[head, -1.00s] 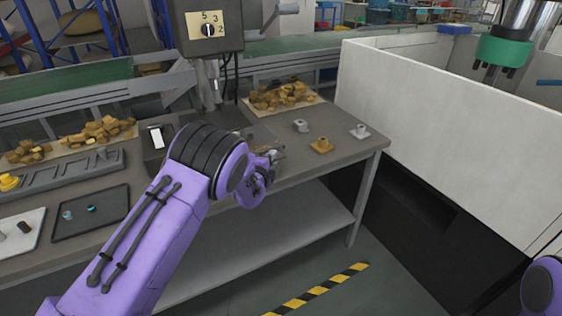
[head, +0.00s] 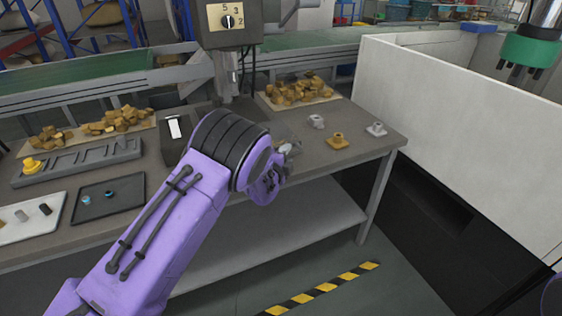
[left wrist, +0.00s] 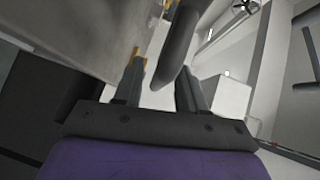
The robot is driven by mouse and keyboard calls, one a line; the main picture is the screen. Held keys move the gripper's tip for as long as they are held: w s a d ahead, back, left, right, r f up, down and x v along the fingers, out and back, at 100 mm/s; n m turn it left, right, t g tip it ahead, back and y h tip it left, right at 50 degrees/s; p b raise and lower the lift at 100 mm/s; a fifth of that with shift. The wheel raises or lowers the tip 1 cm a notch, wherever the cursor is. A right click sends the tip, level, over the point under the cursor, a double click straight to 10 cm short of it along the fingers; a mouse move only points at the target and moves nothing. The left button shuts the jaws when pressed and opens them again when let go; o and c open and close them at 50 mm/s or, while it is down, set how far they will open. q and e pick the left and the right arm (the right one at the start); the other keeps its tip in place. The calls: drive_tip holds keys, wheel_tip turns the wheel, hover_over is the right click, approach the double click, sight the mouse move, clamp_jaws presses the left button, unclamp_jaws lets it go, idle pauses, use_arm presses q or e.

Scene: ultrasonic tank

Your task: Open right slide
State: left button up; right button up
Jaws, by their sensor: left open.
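My left gripper (head: 286,150) is over the workbench's right half, mostly hidden behind its own purple wrist. In the left wrist view its two fingers (left wrist: 161,78) stand apart with a gap between them. A dark rounded bar (left wrist: 182,42) shows beyond and between the fingertips; I cannot tell whether it touches them. Nothing is clearly gripped. I cannot pick out the right slide for sure; a large white panel (head: 455,125) stands at the right, apart from the left gripper. My right gripper is not in view.
A green-collared tool head (head: 530,50) hangs at the upper right. Floor by the striped tape (head: 322,289) is clear.

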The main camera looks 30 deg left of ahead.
use_arm(q)
drive_tip(key=s+r+b, duration=0.1)
drive_tip(key=s, duration=0.8)
drive_tip(key=shift+d+r, duration=0.2)
drive_tip(key=shift+d, duration=0.1)
drive_tip(key=s+a+f+n+g+y, duration=0.2)
drive_tip(key=s+f+n+g, duration=0.4)
drive_tip(key=s+f+n, duration=1)
drive_tip(key=s+d+f+n+g, duration=0.1)
drive_tip(key=s+f+n+g, duration=0.2)
drive_tip(key=s, duration=0.9)
drive_tip(key=s+d+f+n+g, duration=0.2)
drive_tip(key=s+f+n+g, duration=0.1)
drive_tip(key=s+f, duration=0.6)
drive_tip(key=s+g, duration=0.1)
drive_tip(key=s, duration=0.2)
